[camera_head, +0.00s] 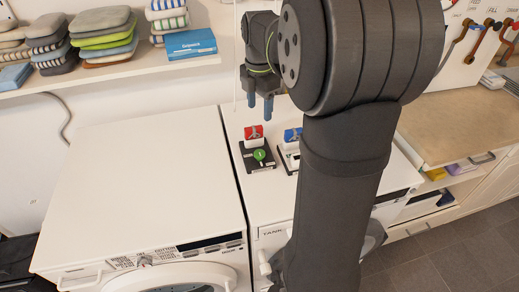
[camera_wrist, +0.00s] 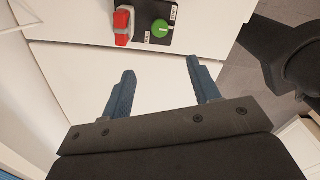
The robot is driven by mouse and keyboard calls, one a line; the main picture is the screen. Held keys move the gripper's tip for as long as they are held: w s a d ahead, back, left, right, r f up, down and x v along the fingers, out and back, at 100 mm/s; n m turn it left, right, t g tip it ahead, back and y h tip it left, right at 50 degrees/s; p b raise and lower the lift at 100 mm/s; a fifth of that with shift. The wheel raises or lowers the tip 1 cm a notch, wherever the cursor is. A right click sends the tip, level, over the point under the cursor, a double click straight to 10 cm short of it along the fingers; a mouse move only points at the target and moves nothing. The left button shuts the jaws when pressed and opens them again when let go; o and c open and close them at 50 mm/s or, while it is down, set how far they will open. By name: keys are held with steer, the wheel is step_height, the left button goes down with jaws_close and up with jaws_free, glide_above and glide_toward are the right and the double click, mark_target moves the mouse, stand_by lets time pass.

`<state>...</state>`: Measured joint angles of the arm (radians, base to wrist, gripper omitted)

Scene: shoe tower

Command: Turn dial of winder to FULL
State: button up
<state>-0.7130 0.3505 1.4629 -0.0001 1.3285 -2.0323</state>
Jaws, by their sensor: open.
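A winder with a black base (camera_head: 261,160), a red-and-white top (camera_head: 254,134) and a round green dial (camera_head: 259,154) stands on the right white machine. In the wrist view the green dial (camera_wrist: 160,28) sits beside the red top (camera_wrist: 122,24), with small white labels (camera_wrist: 147,37) around it. The label words and the dial's pointing are too small to read surely. A second unit with a blue top (camera_head: 292,134) stands just right of it, partly hidden by my arm. My gripper (camera_head: 260,104) is open and empty above and behind the winder; its fingers show in the wrist view (camera_wrist: 161,68).
The left white machine top (camera_head: 140,180) is clear. A wall shelf (camera_head: 110,70) holds folded cloth stacks and a blue box (camera_head: 190,43). A wooden counter (camera_head: 450,125) is at right, with hooks above it. My arm hides much of the right machine.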

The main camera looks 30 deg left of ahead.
mark_target(260, 153)
step_height(260, 153, down, 17)
steer(key=shift+f, duration=0.15)
stand_by(0.4)
steer(key=c, duration=1)
